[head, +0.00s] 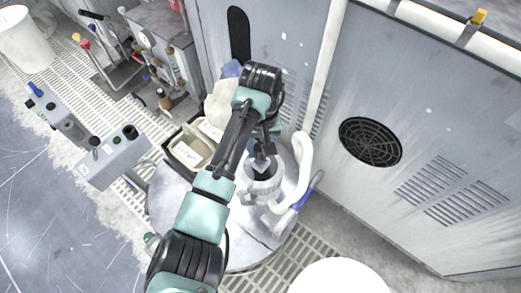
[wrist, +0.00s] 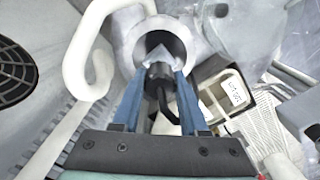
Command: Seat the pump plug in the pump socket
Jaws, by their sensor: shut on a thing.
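My gripper (wrist: 158,78) has blue fingers on either side of a dark plug-like piece (wrist: 158,84), which I take to be the pump plug; a black cable curves from it. The fingertips and the front of the piece are at the mouth of a grey round, hollow housing (wrist: 128,42). In the head view my gripper (head: 262,160) points down over this housing (head: 262,189), which stands on a round grey table. The pump socket cannot be made out; the dark inside of the housing is largely hidden by the fingers. I cannot tell whether plug and socket touch.
A white curved hose (head: 304,160) stands right of the housing. A divided tray with a labelled white box (head: 187,153) lies to its left. The round table (head: 172,210) has bare room at front left. A grey cabinet wall (head: 420,130) rises behind.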

